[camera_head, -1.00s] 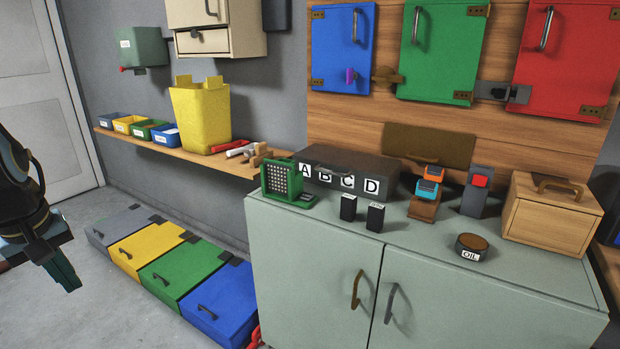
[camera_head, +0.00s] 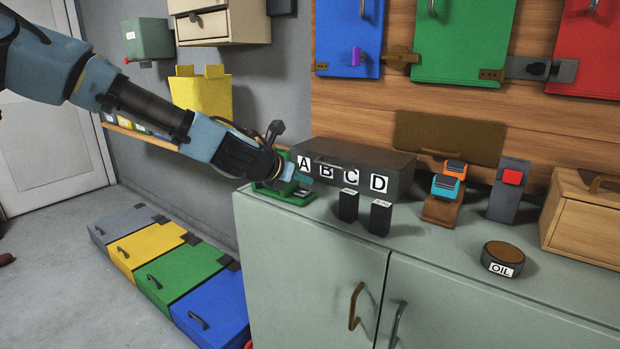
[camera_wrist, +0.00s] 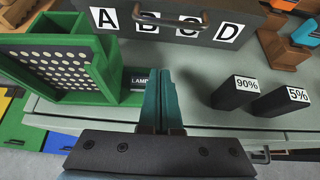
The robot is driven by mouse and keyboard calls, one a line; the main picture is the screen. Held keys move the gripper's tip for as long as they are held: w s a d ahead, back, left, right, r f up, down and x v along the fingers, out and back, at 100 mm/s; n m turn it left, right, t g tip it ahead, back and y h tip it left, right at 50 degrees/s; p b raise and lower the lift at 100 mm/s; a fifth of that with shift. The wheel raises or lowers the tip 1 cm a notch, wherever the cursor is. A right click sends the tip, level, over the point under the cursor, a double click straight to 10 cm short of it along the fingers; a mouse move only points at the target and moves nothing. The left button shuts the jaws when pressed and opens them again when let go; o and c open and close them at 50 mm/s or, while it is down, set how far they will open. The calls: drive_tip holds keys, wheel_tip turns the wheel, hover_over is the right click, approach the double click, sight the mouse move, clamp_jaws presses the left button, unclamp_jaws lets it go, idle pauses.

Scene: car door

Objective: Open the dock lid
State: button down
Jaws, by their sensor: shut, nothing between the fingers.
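The dark box lettered A, B, C, D, which appears to be the dock (camera_head: 370,159), sits shut at the back of the grey-green cabinet top. Its front also shows in the wrist view (camera_wrist: 180,24), where a dark bar handle (camera_wrist: 168,20) crosses the letters. My gripper (camera_head: 303,180) is in front of the box's left end, beside the green lamp stand. In the wrist view its teal fingers (camera_wrist: 160,98) are shut and empty, pointing towards the box. They look apart from the handle.
The green lamp stand (camera_wrist: 58,75) is close on the fingers' left. Two dark blocks, marked 90% (camera_wrist: 238,92) and 5% (camera_wrist: 284,100), stand to the right. An oil tin (camera_head: 502,259) and an orange-and-blue device (camera_head: 446,188) are farther right. The front cabinet top is mostly clear.

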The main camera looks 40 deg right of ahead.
sight(320, 197)
drive_tip(key=x, duration=0.8)
drive_tip(key=shift+d+f+p, duration=0.15)
drive_tip(key=shift+d+p, duration=0.1)
drive_tip(key=shift+p, duration=0.1)
wheel_tip(320, 197, up, 3)
drive_tip(key=shift+w+d+f+p, duration=0.1)
drive_tip(key=shift+p, duration=0.5)
drive_tip(key=shift+d+r, duration=0.2)
drive_tip(key=shift+r, duration=0.35)
drive_tip(key=shift+r+p, duration=0.15)
drive_tip(key=shift+p, duration=0.15)
drive_tip(key=shift+r+y+p, duration=0.3)
drive_tip(key=shift+r+p, duration=0.25)
drive_tip(key=shift+p, duration=0.35)
